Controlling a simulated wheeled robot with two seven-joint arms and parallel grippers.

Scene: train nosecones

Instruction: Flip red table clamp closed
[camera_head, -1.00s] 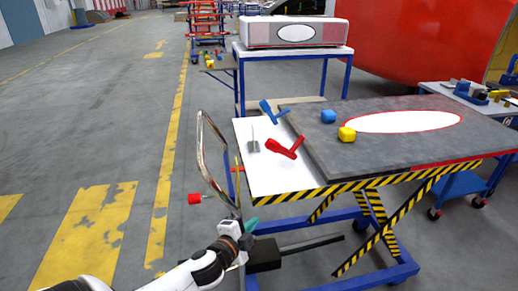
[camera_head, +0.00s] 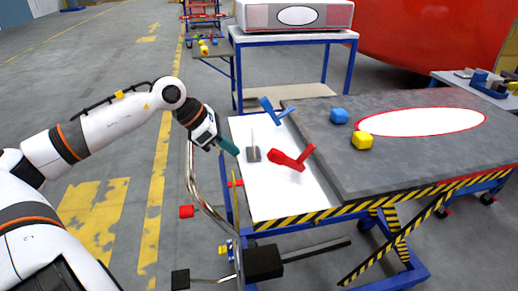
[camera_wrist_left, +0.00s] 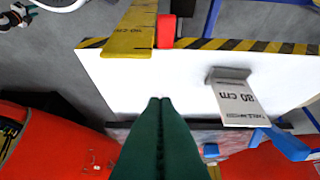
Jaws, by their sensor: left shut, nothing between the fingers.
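The red table clamp (camera_head: 290,160) is on the white strip of the lift table, by the edge of the grey slab. Its short arm sticks up at a tilt toward the right. My left gripper (camera_head: 232,149) is above the left edge of the white strip, to the left of the red clamp and apart from it. Its green fingers are together and empty, as the left wrist view (camera_wrist_left: 160,100) also shows. I cannot make out the red clamp in the left wrist view; the fingers may cover it. My right gripper is out of view.
A blue clamp (camera_head: 277,111) and a grey plate marked 80 cm (camera_wrist_left: 235,95) sit on the white strip. Blue (camera_head: 339,116) and yellow (camera_head: 362,141) blocks sit on the slab (camera_head: 430,165). A metal frame (camera_head: 192,180) stands at the table's left side.

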